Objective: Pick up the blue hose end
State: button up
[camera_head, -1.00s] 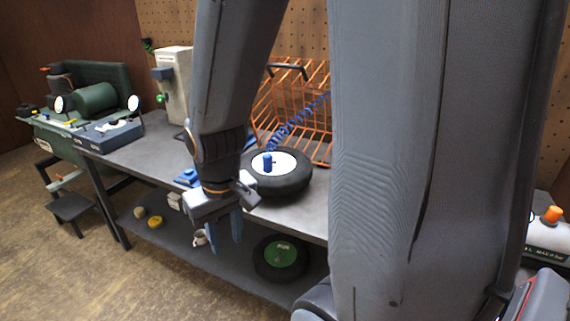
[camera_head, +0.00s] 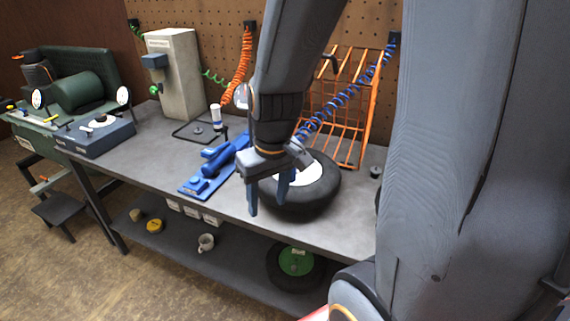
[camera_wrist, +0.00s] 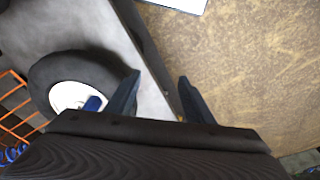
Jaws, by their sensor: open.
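The blue hose end (camera_wrist: 93,103) shows in the wrist view as a short blue piece at the white hub of a black wheel (camera_wrist: 75,72), left of my gripper (camera_wrist: 159,80). The blue coiled hose (camera_head: 345,97) slopes from the pegboard down towards the wheel (camera_head: 318,192), which lies flat on the bench. My gripper is open and empty, fingers pointing down, near the bench's front edge and apart from the hose end.
An orange wire rack (camera_head: 352,135) stands behind the wheel. A blue tool (camera_head: 220,160) lies left of my gripper on the grey bench (camera_head: 135,160). A second wheel with a green hub (camera_head: 297,262) and a mug (camera_head: 206,242) are on the lower shelf.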

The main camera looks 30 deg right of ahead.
jog(key=w+d+r+n+t+y, duration=0.1)
jog(key=w+d+r+n, duration=0.1)
jog(key=w+d, duration=0.4)
jog(key=w+d+r+n+t+y, duration=0.1)
jog(key=w+d+r+n, duration=0.25)
jog(key=d, duration=0.45)
jog(key=shift+m, duration=0.35)
jog(key=shift+w+d+p+x, duration=0.2)
jog(key=shift+p+x, duration=0.25)
jog(key=shift+x, duration=1)
jog(key=shift+w+d+p+x, duration=0.15)
jog(key=shift+p+x, duration=0.35)
jog(key=shift+x, duration=0.9)
jog(key=shift+w+d+p+x, duration=0.15)
jog(key=shift+p+x, duration=0.3)
jog(key=shift+x, duration=1)
jog(key=shift+s, duration=0.1)
